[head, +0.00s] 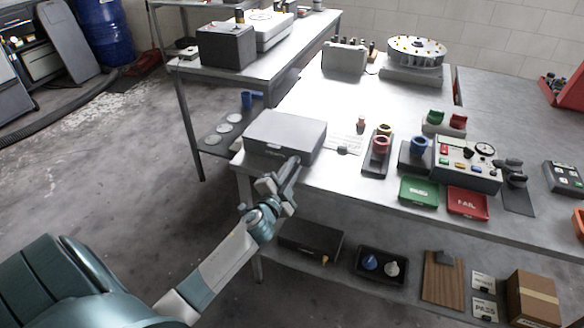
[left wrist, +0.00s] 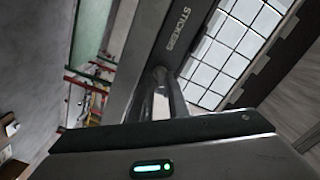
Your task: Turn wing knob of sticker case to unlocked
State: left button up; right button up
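The sticker case (head: 285,130) is a grey flat-lidded box at the table's near left corner, with its lid down. In the left wrist view its dark front (left wrist: 150,50) carries the word STICKERS and fills the upper middle. My left gripper (head: 292,168) is at the right part of the case's front face. In the left wrist view its two fingers (left wrist: 166,88) are close together, with their tips at the case front. The wing knob cannot be made out; the fingertips may hide it. Whether they hold it cannot be told. My right gripper is out of view.
Right of the case lie a white card (head: 345,143), red and blue rollers, a green tray (head: 419,190) and a red tray (head: 468,202). A black box (head: 310,240) is on the shelf below. Floor left of the table is open.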

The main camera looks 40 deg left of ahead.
pick_arm(q)
grip_shut()
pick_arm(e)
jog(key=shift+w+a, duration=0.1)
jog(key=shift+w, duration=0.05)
pick_arm(q)
jog(key=shift+m, duration=0.5)
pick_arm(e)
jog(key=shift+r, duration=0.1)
pick_arm(q)
jog(key=m, duration=0.2)
jog(key=shift+m+p, duration=0.3)
jog(key=shift+p, duration=0.05)
jog(key=shift+f+m, duration=0.1)
jog(key=shift+m, duration=1.4)
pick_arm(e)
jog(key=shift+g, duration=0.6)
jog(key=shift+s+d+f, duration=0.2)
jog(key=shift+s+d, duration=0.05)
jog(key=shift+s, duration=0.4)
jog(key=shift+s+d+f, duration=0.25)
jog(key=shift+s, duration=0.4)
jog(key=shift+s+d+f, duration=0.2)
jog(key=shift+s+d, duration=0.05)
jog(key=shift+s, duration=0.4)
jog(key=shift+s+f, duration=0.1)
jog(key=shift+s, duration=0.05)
